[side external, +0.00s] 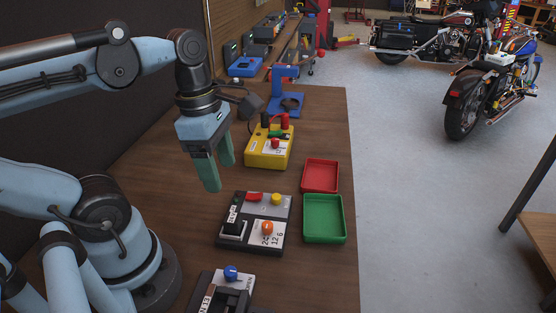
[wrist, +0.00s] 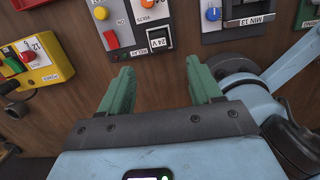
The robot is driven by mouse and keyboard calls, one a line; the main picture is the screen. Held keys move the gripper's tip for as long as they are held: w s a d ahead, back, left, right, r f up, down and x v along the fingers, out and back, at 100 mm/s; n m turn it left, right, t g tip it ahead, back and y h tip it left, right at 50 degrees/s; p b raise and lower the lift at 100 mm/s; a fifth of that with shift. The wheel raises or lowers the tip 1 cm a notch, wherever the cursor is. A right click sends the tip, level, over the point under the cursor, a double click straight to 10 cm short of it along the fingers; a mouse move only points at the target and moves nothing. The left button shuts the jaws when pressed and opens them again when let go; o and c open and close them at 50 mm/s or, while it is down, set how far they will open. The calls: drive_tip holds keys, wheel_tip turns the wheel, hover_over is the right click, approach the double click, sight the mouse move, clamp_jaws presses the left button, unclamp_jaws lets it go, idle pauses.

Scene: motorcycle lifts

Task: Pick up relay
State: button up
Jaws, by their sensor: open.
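The relay (side external: 233,230) appears to be a small black block with a white label, at the near left corner of a grey and black panel (side external: 276,211). In the wrist view the block (wrist: 159,39) shows "24 V" on its label, and the panel beside it reads "RELAY". My gripper (side external: 217,175) is open and empty, with green fingers pointing down, above the bench behind and left of the panel. In the wrist view the block lies beyond my gripper (wrist: 161,72), roughly centred between the two fingertips and apart from them.
The panel also carries a red switch, a yellow knob and an orange knob. A yellow meter box (side external: 268,150) stands behind it. A red tray (side external: 321,176) and a green tray (side external: 324,219) lie to the right. Another panel with a blue knob (side external: 231,272) is in front.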

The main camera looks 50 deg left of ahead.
hover_over(232, 217)
drive_tip(key=shift+s+f, duration=0.15)
drive_tip(key=shift+f, duration=1.55)
drive_tip(key=shift+s+f, duration=0.15)
drive_tip(key=shift+f, duration=1.5)
drive_tip(key=shift+w+a+f, duration=0.15)
drive_tip(key=shift+f, duration=1.4)
drive_tip(key=shift+w+f, duration=0.1)
drive_tip(key=shift+f, duration=1)
clamp_jaws()
drive_tip(key=shift+r, duration=0.2)
